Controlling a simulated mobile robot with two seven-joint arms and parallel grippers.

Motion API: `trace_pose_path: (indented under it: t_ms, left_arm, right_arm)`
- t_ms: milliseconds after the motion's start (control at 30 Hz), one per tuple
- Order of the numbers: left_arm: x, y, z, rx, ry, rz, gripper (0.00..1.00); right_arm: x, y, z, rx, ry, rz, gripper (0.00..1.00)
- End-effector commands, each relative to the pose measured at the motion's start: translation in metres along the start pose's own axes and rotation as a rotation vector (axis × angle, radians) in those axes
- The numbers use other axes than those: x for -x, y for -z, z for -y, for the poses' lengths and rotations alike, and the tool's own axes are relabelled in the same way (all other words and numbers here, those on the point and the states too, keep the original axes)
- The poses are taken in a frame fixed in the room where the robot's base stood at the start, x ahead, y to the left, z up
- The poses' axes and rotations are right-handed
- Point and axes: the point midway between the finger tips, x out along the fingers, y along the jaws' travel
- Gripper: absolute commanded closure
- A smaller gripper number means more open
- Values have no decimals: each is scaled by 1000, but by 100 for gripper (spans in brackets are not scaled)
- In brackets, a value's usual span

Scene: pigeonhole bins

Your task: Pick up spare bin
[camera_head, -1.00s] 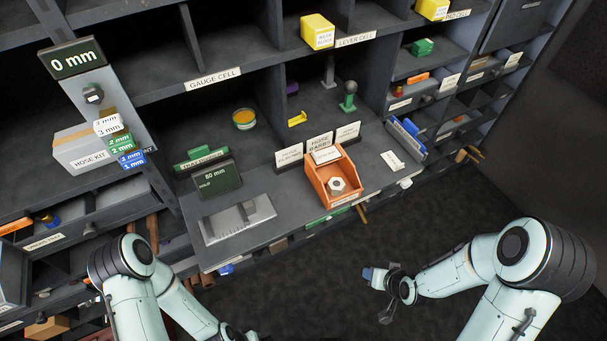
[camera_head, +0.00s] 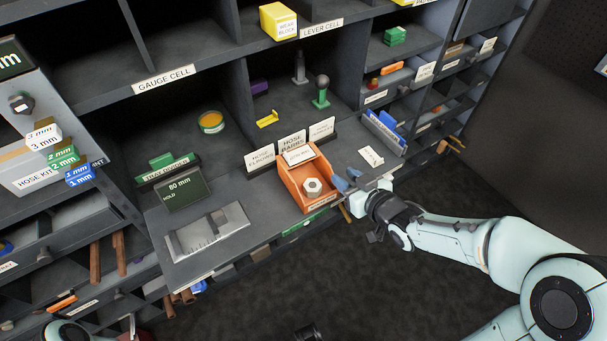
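An orange open-topped bin (camera_head: 289,187) stands upright on the front ledge of the shelf unit. A pale hexagonal nut (camera_head: 313,187) lies in it and a white card (camera_head: 299,155) is at its back. Its front label is too small to read, so I cannot confirm it is the spare bin. My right gripper (camera_head: 347,180) is just right of the bin's front, its blue fingertips apart and empty. It appears close to the bin but not around it. My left gripper's fingers are not visible; only a bit of my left arm shows at the bottom left.
Upright label cards (camera_head: 292,143) stand behind the bin. A grey gauge plate (camera_head: 208,232) and an 80 mm display (camera_head: 183,190) are to its left. A blue rack (camera_head: 384,132) and a loose white label (camera_head: 371,156) are to its right. Open floor lies in front.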

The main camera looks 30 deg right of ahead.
Motion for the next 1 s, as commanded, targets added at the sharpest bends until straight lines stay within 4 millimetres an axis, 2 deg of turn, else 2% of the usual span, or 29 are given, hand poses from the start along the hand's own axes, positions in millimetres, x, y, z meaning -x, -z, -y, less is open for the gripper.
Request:
trace_pose_path:
  t_ms: [33,100,367,700,967,1000]
  left_arm:
    - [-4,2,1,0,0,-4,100]
    - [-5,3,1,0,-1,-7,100]
    - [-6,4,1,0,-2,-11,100]
    - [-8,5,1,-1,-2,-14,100]
    - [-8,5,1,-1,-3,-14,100]
    - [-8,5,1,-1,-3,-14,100]
  right_arm:
    - [-12,-4,1,-1,3,5,66]
    - [-24,-4,0,-1,2,4,66]
    - [-45,-2,1,-1,1,2,66]
    - [-90,-1,4,-2,1,3,66]
    - [-94,0,4,-1,0,2,66]
    - [-94,0,4,-1,0,2,69]
